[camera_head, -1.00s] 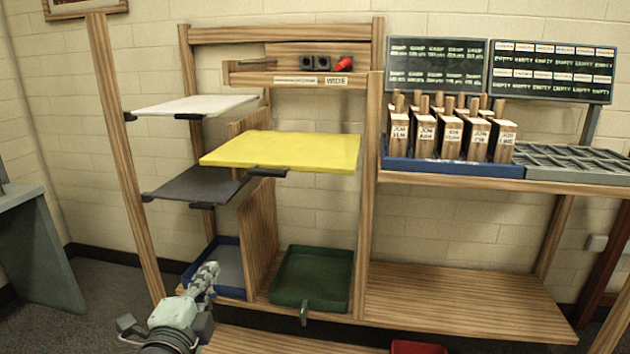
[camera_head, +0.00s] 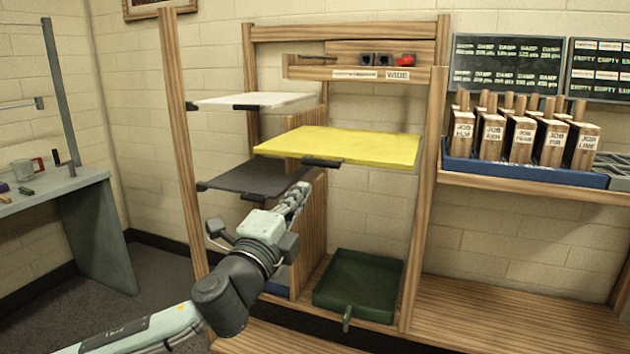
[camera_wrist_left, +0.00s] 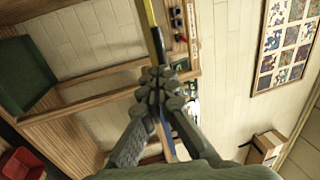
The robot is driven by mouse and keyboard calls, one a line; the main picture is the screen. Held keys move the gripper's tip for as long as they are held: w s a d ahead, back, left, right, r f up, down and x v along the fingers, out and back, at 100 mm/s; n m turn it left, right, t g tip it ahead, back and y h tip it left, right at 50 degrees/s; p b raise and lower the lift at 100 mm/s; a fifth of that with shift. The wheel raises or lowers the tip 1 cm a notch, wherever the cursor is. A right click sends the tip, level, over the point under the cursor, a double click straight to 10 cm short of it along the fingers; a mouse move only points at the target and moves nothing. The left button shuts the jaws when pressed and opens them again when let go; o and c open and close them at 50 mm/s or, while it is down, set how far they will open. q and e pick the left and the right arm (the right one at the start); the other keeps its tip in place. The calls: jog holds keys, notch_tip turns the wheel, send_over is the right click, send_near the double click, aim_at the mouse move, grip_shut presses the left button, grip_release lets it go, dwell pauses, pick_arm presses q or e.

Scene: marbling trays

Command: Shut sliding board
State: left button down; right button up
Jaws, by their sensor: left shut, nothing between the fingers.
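A sliding yellow board (camera_head: 350,145) sits in the wooden rack, with a dark handle (camera_head: 321,163) on its front edge. It reaches farther forward than the boards beside it. A white board (camera_head: 245,101) and a dark grey board (camera_head: 252,179) sit in the left bay. My left gripper (camera_head: 303,188) is shut and empty, just below the yellow board and at the right end of the grey one. In the left wrist view its closed fingers (camera_wrist_left: 160,84) are below a thin board edge (camera_wrist_left: 149,15), seen edge-on. I cannot tell whether they touch anything. My right gripper is out of view.
A green tray (camera_head: 349,311) lies low in the rack. A wooden divider (camera_head: 312,235) stands behind the gripper. Several wooden blocks stand in a blue tray (camera_head: 520,172) on the right shelf. A grey table (camera_head: 95,178) is at left.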

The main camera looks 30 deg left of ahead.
aim_at(321, 166)
pick_arm(q)
jog(key=x, duration=0.3)
jog(key=p+x, duration=0.1)
jog(key=x, duration=0.2)
jog(key=shift+w+r, duration=0.3)
jog(key=shift+w+a, duration=0.15)
jog(key=shift+w, duration=0.35)
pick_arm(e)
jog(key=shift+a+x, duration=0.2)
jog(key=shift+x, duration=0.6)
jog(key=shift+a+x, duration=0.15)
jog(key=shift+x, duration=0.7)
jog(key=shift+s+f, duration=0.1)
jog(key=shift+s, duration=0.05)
